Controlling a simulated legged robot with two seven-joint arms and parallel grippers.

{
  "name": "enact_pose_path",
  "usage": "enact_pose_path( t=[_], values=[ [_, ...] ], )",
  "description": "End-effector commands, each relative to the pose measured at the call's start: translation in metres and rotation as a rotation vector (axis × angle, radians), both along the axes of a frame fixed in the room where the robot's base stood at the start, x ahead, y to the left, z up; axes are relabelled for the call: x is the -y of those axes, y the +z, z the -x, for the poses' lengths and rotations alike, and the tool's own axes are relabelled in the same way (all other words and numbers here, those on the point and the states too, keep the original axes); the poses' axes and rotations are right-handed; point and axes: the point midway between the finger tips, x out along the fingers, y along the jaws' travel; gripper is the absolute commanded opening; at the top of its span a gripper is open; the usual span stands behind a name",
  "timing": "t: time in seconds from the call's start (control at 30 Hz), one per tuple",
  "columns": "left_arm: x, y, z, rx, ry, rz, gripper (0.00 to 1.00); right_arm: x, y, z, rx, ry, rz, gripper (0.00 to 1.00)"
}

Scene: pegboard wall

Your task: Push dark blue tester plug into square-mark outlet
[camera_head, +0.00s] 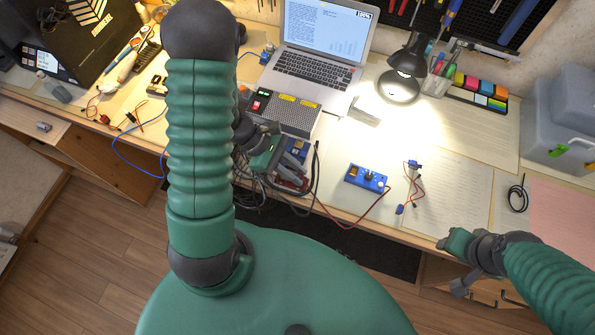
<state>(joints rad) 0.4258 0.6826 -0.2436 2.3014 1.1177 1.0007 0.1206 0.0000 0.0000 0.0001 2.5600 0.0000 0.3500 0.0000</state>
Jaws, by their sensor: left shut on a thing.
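My left arm comes up in front of me and bends back down to the bench. Just behind is a grey box (285,116) with yellow labels and a red switch. I cannot make out a square-mark outlet or whether the plug touches one. My right gripper (458,243) is at the front edge on the right, apart from the plug; its fingers are unclear.
Behind are a laptop (317,62) and a black lamp (399,85). Loose cables hang over the front edge. Papers (452,190) cover the right side.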

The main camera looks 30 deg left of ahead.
Motion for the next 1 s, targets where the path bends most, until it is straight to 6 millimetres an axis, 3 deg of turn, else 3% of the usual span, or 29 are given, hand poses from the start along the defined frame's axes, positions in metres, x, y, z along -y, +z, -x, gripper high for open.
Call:
enact_pose_path(
  t=[1.0],
  values=[
    [0.0012, -0.0092, 0.0004, 0.0, -0.001, 0.001, 0.0, 0.0, -0.0069, 0.0, 0.0, 0.0, 0.0, 0.4]
  ],
)
